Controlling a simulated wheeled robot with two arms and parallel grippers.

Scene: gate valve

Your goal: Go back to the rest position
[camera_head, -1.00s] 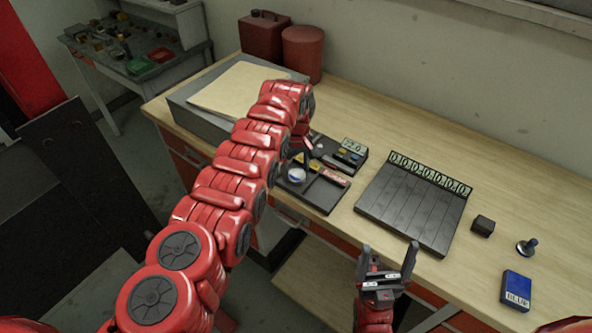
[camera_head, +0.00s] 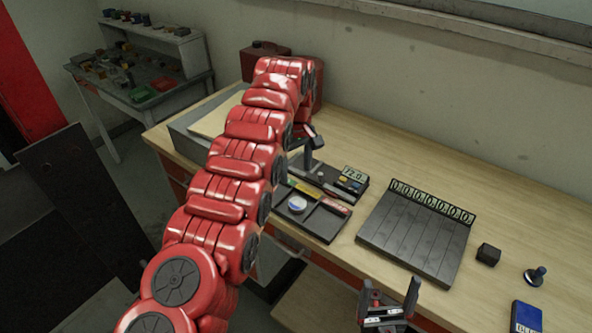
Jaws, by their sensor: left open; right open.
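My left gripper (camera_head: 310,143) is at the end of the red arm that comes in from the left. It hangs above the back part of the black tray (camera_head: 318,224), apart from the things in it, and its jaws are open as far as they show. The arm hides part of the grey case behind it. My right gripper (camera_head: 389,303) is low in the middle right, in front of the bench's front edge. Its two fingers point up, spread apart, with nothing between them.
On the wooden bench (camera_head: 450,149) stand a slatted black panel with number tags (camera_head: 414,238), a small display box (camera_head: 350,182), a black cube (camera_head: 488,254), a stamp-like knob (camera_head: 536,276) and a blue box (camera_head: 526,318). A red canister (camera_head: 264,50) stands behind. A side table (camera_head: 150,82) is far left.

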